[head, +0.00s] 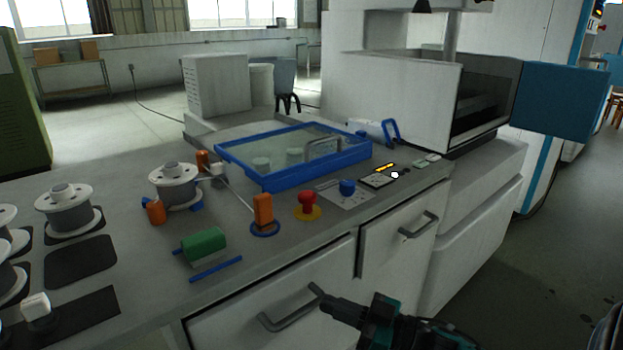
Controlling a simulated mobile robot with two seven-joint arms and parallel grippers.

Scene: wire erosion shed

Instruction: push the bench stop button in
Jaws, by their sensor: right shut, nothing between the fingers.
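The bench stop button (307,199) is a red mushroom head on a yellow round base. It stands upright on the grey bench top (215,232), near the front edge. I cannot tell from this view whether it is pressed in. My right gripper (328,303) is low in front of the bench, by the handle of the lower drawer. It is shut and empty, well below the button in the picture and apart from it. My left gripper is not in view.
An orange post (263,209) stands just left of the button, and a blue knob (347,187) on a plate is to its right. A blue-framed tank (290,180) lies behind. Drawer handles (290,309) stick out from the bench front.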

